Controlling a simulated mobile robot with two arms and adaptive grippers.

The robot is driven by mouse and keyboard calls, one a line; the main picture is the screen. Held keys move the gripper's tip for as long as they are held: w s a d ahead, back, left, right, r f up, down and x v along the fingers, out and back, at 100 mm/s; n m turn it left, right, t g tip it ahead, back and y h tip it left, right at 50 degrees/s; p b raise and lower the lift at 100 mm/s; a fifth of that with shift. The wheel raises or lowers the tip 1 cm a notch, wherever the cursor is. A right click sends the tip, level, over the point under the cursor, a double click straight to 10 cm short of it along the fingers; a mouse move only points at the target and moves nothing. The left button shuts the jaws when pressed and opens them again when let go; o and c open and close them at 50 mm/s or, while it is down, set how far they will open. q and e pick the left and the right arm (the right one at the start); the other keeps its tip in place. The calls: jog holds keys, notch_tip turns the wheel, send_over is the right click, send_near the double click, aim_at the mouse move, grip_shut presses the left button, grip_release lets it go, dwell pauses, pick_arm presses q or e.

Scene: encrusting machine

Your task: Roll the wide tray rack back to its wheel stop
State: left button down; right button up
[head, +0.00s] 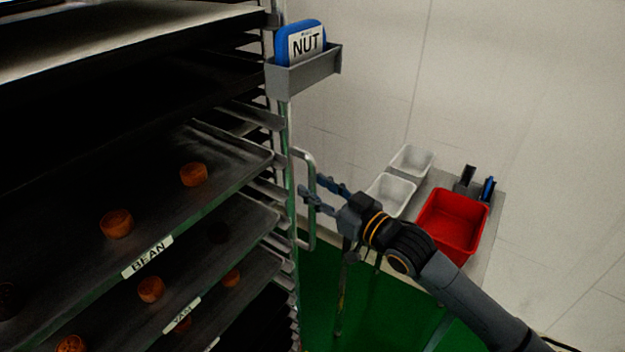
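The wide tray rack (284,205) fills the left half of the head view. It holds several dark trays; one is labelled BEAN (147,257), with round brown pastries on it. A vertical metal handle (310,225) stands on the rack's right post. My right gripper (308,190) is at this handle, its two fingers apart, one near the handle's front and one behind or beside it. I cannot tell whether the fingers touch the handle. My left gripper is not in view. The rack's wheels and the wheel stop are not in view.
A grey holder (305,72) on the rack post carries a blue NUT card (300,44). At right, a small table (490,235) bears a red bin (452,222) and two white tubs (390,193). Green floor (345,300) shows between rack and table. A pale wall stands behind.

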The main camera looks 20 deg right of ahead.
jog(key=shift+x, duration=0.8)
grip_shut()
jog(key=shift+w+a, duration=0.15)
